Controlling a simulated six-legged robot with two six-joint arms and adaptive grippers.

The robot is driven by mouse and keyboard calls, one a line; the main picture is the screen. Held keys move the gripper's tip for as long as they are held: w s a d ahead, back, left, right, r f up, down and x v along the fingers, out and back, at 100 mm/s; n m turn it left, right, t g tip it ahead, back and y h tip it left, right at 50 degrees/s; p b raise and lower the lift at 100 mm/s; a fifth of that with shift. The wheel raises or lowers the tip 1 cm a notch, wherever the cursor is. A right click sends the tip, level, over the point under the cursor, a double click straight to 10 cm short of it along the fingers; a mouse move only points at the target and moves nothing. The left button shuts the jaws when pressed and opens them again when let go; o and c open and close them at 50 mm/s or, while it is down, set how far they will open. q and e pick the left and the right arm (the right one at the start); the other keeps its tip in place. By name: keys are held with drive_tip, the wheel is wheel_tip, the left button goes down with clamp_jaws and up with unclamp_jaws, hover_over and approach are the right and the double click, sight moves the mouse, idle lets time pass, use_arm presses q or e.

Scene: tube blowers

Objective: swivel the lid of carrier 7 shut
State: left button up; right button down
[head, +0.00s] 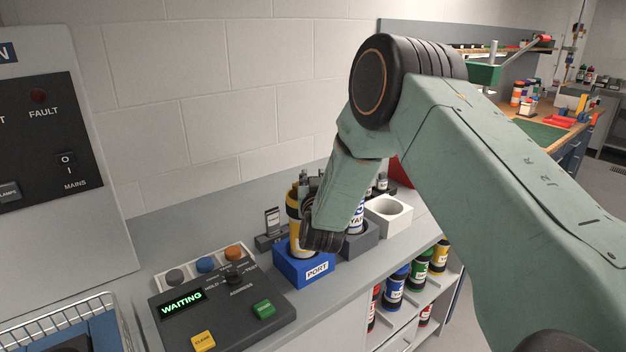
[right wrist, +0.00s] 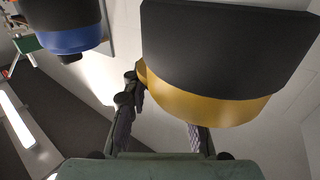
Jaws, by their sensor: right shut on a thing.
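A yellow carrier (head: 293,205) with a dark band stands upright in the blue holder marked PORT (head: 304,272). Its number cannot be read, so I cannot tell whether it is carrier 7. In the right wrist view a large black and yellow carrier end (right wrist: 215,100) fills the upper right. My right gripper (head: 322,238) is at the right side of the yellow carrier and shut on it; in the wrist view its fingers (right wrist: 160,120) reach up to the yellow part. My arm hides part of the carrier, and the lid's position cannot be told. My left gripper is not in view.
A control box with a green WAITING display (head: 181,302) stands in front of the port. A grey holder (head: 358,244) with a carrier and a white empty holder (head: 388,216) stand to the right. Several carriers fill the shelf below. A wire basket (head: 75,325) is at lower left.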

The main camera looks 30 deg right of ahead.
drive_tip(key=m+g+h, duration=0.1)
drive_tip(key=h, duration=0.1)
drive_tip(key=s+a+m+g+h+b, duration=0.1)
drive_tip(key=m+g+h, duration=0.1)
drive_tip(key=shift+a+r, duration=0.1)
drive_tip(key=shift+a, duration=0.05)
drive_tip(key=m+g+h, duration=0.1)
drive_tip(key=m+g+h+b, duration=0.1)
drive_tip(key=m+g+h, duration=0.1)
drive_tip(key=g, duration=0.1)
drive_tip(key=shift+s+a, duration=0.35)
drive_tip(key=shift+a, duration=0.05)
drive_tip(key=shift+s+a+m+g+h+b, duration=0.15)
drive_tip(key=shift+a+m+g+h+b, duration=0.2)
drive_tip(key=shift+m+g+b, duration=0.65)
drive_tip(key=shift+s+a+m+g+h+b, duration=0.1)
drive_tip(key=shift+a+m+g+h+b, duration=0.15)
drive_tip(key=shift+m+g+h+b, duration=0.75)
drive_tip(key=shift+s+a+m+g+y+b, duration=0.25)
drive_tip(key=shift+m+g, duration=0.35)
drive_tip(key=shift+g, duration=1)
drive_tip(key=shift+w, duration=0.1)
drive_tip(key=shift+a, duration=0.1)
drive_tip(key=c, duration=1)
unclamp_jaws()
drive_tip(key=shift+c, duration=0.2)
